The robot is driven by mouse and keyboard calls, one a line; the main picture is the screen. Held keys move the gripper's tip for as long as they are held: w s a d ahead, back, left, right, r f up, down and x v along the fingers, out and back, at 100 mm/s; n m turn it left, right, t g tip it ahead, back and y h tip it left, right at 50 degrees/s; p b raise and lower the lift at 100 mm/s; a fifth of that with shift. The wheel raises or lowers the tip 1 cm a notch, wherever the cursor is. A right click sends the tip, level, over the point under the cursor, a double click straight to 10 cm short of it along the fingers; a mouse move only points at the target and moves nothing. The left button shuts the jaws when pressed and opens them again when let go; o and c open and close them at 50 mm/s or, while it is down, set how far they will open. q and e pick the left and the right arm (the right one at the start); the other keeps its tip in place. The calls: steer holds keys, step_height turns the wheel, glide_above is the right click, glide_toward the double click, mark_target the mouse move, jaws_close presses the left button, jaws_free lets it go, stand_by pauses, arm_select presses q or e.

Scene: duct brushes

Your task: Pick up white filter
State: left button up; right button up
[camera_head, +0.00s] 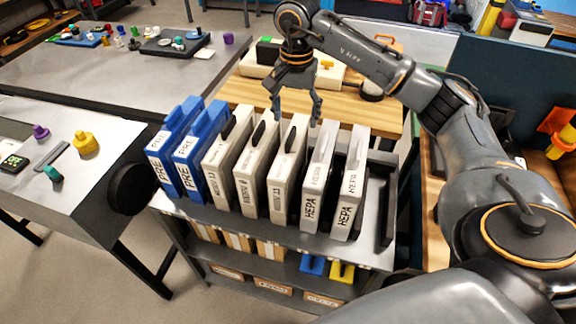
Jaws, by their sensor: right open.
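A row of upright filters stands in a rack on a grey cart. Two white filters labelled HEPA are at the right end, one (319,180) beside the other (349,188). Several cream-white filters (257,165) with dark handles on top stand left of them. Two blue filters labelled PRE (200,150) are at the left end. My right gripper (297,118) points down with its fingers apart and empty, over the back of the row near the last cream filter (287,175). I cannot tell its exact height above the filters. My left gripper is out of view.
The grey cart (280,232) has lower shelves with boxes and blue and yellow items. An empty dark slot (386,205) is right of the HEPA filters. A wooden bench (250,90) lies behind. A grey table (50,195) with small parts stands at the left.

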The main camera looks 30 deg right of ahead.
mark_target(294, 143)
step_height(294, 143, down, 7)
steer(key=shift+a+f+p, duration=0.1)
steer(key=shift+p, duration=0.45)
steer(key=f+p, duration=0.1)
steer(key=f, duration=0.1)
steer(key=a+f+p, duration=0.1)
steer(key=f, duration=0.1)
steer(key=shift+w+f, duration=0.1)
steer(key=shift+f, duration=0.6)
jaws_close()
